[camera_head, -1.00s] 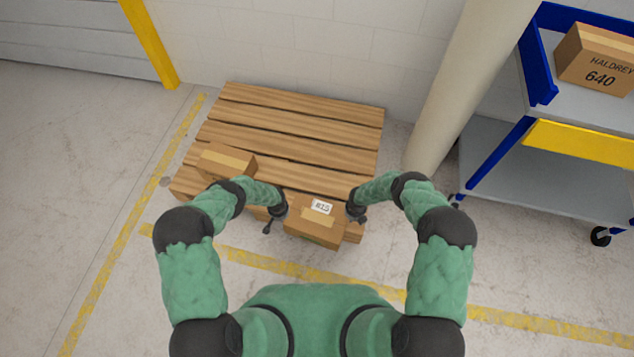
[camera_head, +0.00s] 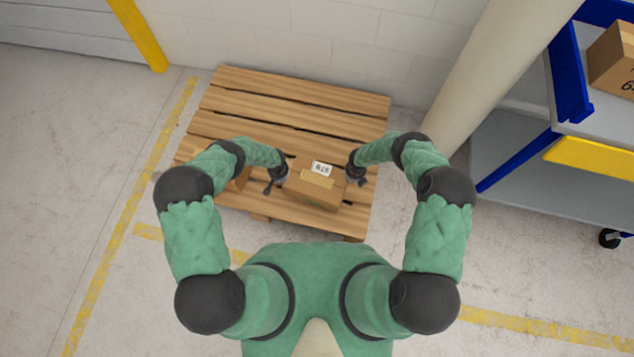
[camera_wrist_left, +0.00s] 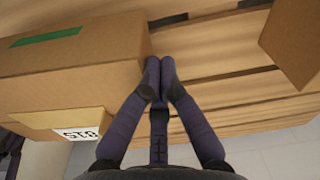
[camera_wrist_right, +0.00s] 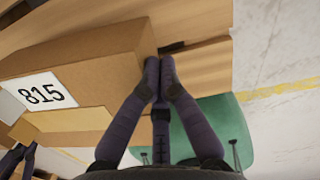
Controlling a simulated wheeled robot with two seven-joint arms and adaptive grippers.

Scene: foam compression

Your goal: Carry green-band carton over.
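The green-band carton (camera_head: 312,192) is a brown box with a white 815 label, over the near right part of the pallet. Its green band (camera_wrist_left: 45,37) shows in the left wrist view. My left gripper (camera_head: 276,180) is at its left side and my right gripper (camera_head: 354,172) at its right side. In the wrist views, the fingertips of the left gripper (camera_wrist_left: 160,78) and the right gripper (camera_wrist_right: 160,76) are together, with nothing between them, against or very near the carton's sides. I cannot tell whether the carton touches the slats.
The wooden pallet (camera_head: 290,95) lies by the wall, its far slats clear. Another carton (camera_wrist_left: 297,40) sits at its left, mostly behind my left arm in the head view. A pillar (camera_head: 490,75) and a blue cart (camera_head: 568,85) with a carton (camera_head: 612,62) stand right.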

